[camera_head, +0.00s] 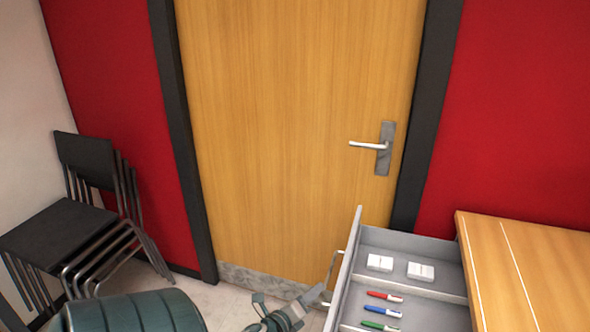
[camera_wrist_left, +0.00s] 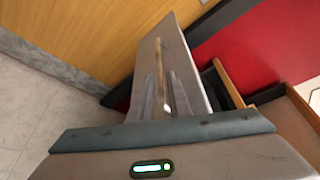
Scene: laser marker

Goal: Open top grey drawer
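The top grey drawer (camera_head: 452,252) stands pulled out from the wooden-topped cabinet in the head view. It holds white blocks (camera_head: 380,262) and red, blue and green markers (camera_head: 382,311). Its bar handle (camera_head: 333,272) is on the front panel, facing left. My left gripper (camera_head: 322,294) is at this handle, its fingertips close to the bar. In the left wrist view the drawer front (camera_wrist_left: 186,52) and handle (camera_wrist_left: 160,58) lie straight ahead, with the fingers (camera_wrist_left: 163,92) on either side of the bar. Whether they grip it is unclear. My right gripper is not in view.
A wooden worktop (camera_head: 535,270) is at the right. A wooden door (camera_head: 290,130) with a lever handle (camera_head: 372,146) is behind the drawer. Stacked dark chairs (camera_head: 75,215) stand at the left. Some floor (camera_head: 225,298) is clear between the chairs and the drawer.

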